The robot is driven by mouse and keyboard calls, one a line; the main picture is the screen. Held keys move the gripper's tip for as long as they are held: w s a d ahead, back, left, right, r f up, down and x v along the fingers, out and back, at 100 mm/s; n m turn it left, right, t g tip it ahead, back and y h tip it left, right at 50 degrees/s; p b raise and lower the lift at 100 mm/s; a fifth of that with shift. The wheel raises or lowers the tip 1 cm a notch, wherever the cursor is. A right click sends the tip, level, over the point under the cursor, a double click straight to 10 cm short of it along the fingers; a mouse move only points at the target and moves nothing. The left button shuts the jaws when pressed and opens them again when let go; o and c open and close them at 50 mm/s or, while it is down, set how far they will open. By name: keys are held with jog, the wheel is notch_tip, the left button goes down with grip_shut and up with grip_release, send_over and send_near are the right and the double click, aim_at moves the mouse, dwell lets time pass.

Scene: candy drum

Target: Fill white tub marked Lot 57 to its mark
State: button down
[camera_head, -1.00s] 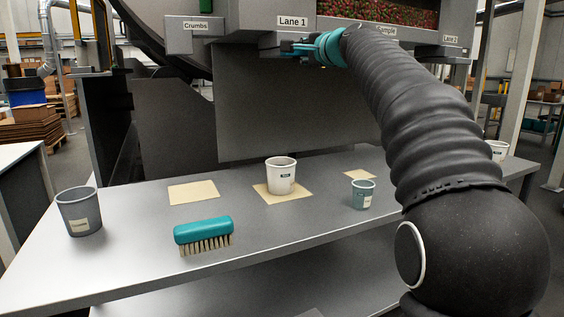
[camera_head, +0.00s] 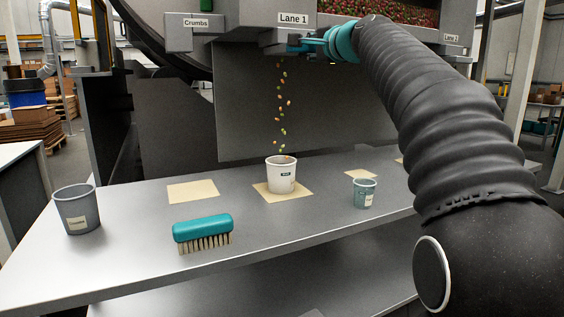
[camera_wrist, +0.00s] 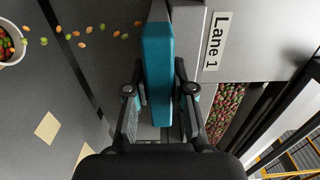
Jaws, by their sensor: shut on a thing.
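The white tub (camera_head: 281,178) stands upright on a tan square mat (camera_head: 270,196) below the Lane 1 outlet; its small label is too small to read. Coloured candies (camera_head: 281,105) fall in a stream into it. In the wrist view the tub (camera_wrist: 8,46) shows at the left edge with candies inside; its fill mark cannot be made out. My gripper (camera_head: 312,43) is at the Lane 1 outlet, under the Lane 1 sign (camera_head: 293,19). In the wrist view my gripper (camera_wrist: 159,95) is shut on a teal handle (camera_wrist: 157,60).
A grey tub (camera_head: 77,210) stands at the left of the bench, a teal brush (camera_head: 203,232) at the front, and a small blue-grey cup (camera_head: 364,193) right of the white tub. An empty tan mat (camera_head: 193,191) lies left.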

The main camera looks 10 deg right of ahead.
jog(key=shift+w+r, duration=0.1)
jog(key=shift+p+x, duration=1)
jog(key=shift+x, duration=0.5)
jog(key=shift+r, duration=0.1)
jog(key=shift+a+r, duration=0.1)
jog(key=shift+w, duration=0.15)
jog(key=shift+c, duration=2.4)
grip_release()
jog(key=shift+w+f, duration=0.2)
jog(key=shift+f, duration=0.1)
jog(key=shift+s, duration=0.15)
